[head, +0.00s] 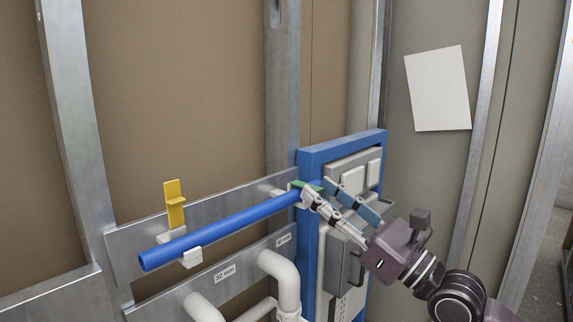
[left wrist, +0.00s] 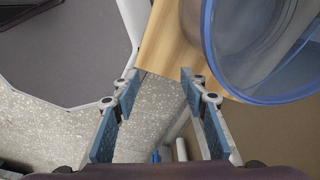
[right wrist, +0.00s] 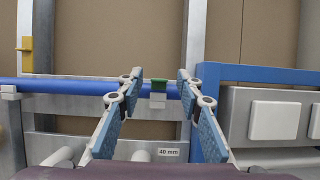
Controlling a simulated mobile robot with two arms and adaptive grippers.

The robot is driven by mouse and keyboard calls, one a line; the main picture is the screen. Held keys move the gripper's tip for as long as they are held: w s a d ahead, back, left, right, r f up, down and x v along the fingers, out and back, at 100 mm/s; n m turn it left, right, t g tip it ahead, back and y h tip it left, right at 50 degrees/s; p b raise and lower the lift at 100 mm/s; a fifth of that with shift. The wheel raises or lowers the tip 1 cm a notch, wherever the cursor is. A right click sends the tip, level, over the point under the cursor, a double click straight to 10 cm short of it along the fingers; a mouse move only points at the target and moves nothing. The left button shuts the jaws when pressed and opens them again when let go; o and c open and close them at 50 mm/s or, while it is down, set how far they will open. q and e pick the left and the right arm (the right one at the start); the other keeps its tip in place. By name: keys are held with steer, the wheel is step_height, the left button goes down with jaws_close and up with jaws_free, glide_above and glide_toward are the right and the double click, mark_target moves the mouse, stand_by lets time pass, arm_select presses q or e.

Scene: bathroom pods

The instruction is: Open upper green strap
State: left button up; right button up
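The green strap (head: 306,186) lies over the right end of a blue pipe (head: 215,231), at its holder on the upper metal rail. In the right wrist view the green strap (right wrist: 159,84) shows between my fingertips, above a white clip base (right wrist: 158,99). My right gripper (head: 318,190) is open, with its fingers at either side of the strap; I cannot tell whether they touch it. My left gripper (left wrist: 160,75) is open and empty, away from the pipe, and is not in the head view.
A yellow strap (head: 174,205) stands upright at the pipe's left holder. A blue-framed cabinet (head: 312,160) stands right of the strap. White pipes (head: 283,275) run below. In the left wrist view a blue-rimmed clear container (left wrist: 265,50) is close to my left gripper.

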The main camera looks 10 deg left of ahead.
mark_target(296, 182)
steer(key=p+x, duration=0.3)
steer(key=x, duration=0.4)
steer(key=shift+a+r+p, duration=0.1)
steer(key=shift+a+p, duration=0.1)
steer(key=shift+p, duration=0.15)
steer(key=shift+w, duration=0.1)
jaws_close()
